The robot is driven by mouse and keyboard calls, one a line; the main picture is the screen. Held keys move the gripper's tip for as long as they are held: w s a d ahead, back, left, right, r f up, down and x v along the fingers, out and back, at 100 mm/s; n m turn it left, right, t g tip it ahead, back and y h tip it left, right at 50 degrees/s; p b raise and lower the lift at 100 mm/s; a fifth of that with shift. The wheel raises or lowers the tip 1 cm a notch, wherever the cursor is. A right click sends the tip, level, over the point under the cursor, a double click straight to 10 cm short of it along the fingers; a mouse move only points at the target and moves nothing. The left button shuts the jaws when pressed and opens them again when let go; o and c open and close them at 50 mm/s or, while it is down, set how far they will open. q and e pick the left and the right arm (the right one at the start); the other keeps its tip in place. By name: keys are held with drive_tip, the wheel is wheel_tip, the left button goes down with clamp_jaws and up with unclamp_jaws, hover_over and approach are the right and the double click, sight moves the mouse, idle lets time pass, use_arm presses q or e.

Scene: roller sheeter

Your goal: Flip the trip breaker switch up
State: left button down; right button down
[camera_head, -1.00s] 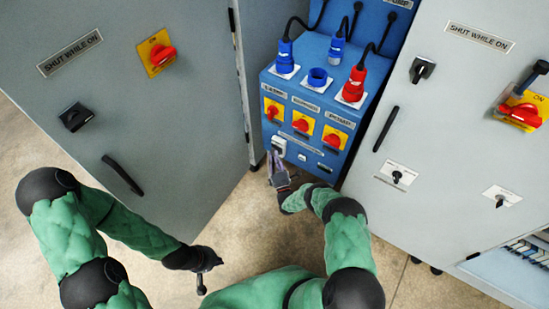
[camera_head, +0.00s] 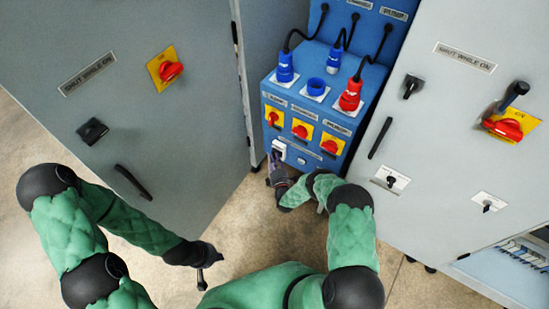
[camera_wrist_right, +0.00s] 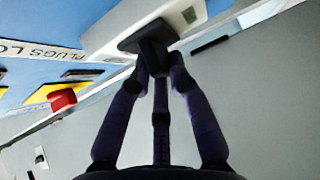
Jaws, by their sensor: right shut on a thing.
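The trip breaker switch (camera_wrist_right: 150,38) is a black lever on a white housing, seen close up in the right wrist view. In the head view its white housing (camera_head: 279,145) sits low on the front of the blue box. My right gripper (camera_head: 273,163) is at the box just below that housing. In the wrist view its dark fingers (camera_wrist_right: 161,68) are closed on the lever, which partly hides their tips. My left gripper (camera_head: 201,278) hangs above the floor, away from the box; its fingers are too small to read.
The blue box (camera_head: 328,172) carries red rotary switches (camera_head: 300,131) on yellow plates above the breaker, and blue and red plugs on top. Grey cabinets stand close on the left (camera_head: 150,120) and right (camera_head: 430,140). Open floor lies in front.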

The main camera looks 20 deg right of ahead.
drive_tip(key=shift+r+m+g+p, duration=0.2)
drive_tip(key=shift+m+g+p, duration=0.1)
idle(0.4)
drive_tip(key=c, duration=1.4)
unclamp_jaws()
drive_tip(key=shift+s, duration=0.1)
drive_tip(key=s, duration=0.4)
drive_tip(key=s+a, duration=0.1)
drive_tip(key=s, duration=0.6)
drive_tip(key=shift+s+a+r, duration=0.15)
drive_tip(key=shift+s+r, duration=0.25)
